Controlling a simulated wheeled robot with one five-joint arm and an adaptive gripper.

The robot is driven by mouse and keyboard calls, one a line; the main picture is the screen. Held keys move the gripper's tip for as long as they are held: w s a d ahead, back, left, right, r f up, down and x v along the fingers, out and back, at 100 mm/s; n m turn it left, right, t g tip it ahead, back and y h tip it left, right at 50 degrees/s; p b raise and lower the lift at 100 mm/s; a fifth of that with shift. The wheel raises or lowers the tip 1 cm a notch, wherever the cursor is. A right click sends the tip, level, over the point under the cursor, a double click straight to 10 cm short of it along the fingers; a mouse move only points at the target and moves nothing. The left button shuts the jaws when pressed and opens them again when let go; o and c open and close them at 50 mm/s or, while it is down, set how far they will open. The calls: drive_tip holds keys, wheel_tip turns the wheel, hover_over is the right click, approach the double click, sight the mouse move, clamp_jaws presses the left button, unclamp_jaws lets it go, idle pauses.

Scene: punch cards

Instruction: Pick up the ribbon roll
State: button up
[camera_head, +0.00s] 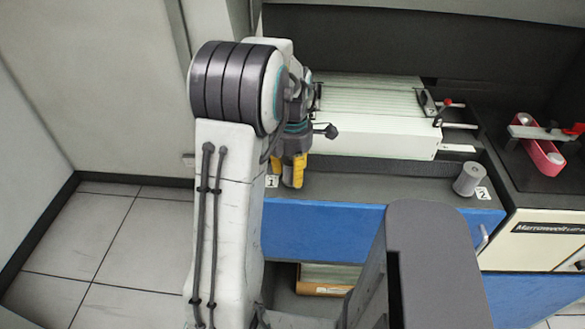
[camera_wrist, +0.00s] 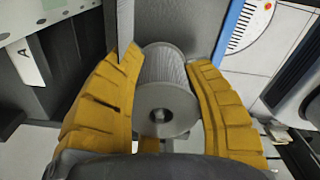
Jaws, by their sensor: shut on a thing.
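My gripper (camera_head: 295,172) is at the left end of the dark ledge, beside the label marked 1 (camera_head: 272,181). In the wrist view my gripper (camera_wrist: 168,62) has its yellow fingers on both sides of a grey ribbon roll (camera_wrist: 165,98), shut on it. The roll's flat round end with a small hub faces the wrist camera. In the head view this roll is hidden by my gripper and arm. I cannot tell whether it touches the ledge. A second, similar grey roll (camera_head: 467,179) stands upright at the ledge's right end, by the label marked 2 (camera_head: 482,193).
A white card tray (camera_head: 370,139) lies behind the ledge, with a black-handled lever by my gripper. A pink holder (camera_head: 543,158) and a red-handled part (camera_head: 575,129) are at the right. A blue panel (camera_head: 330,232) forms the front. The ledge's middle is clear.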

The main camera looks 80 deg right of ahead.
drive_tip(key=shift+r, duration=0.1)
wheel_tip(320, 180, up, 10)
drive_tip(key=shift+f, duration=0.1)
idle(0.6)
drive_tip(key=shift+r+p, duration=0.25)
drive_tip(key=shift+p, duration=0.05)
drive_tip(key=shift+r+p, duration=2.75)
drive_tip(key=shift+r, duration=0.05)
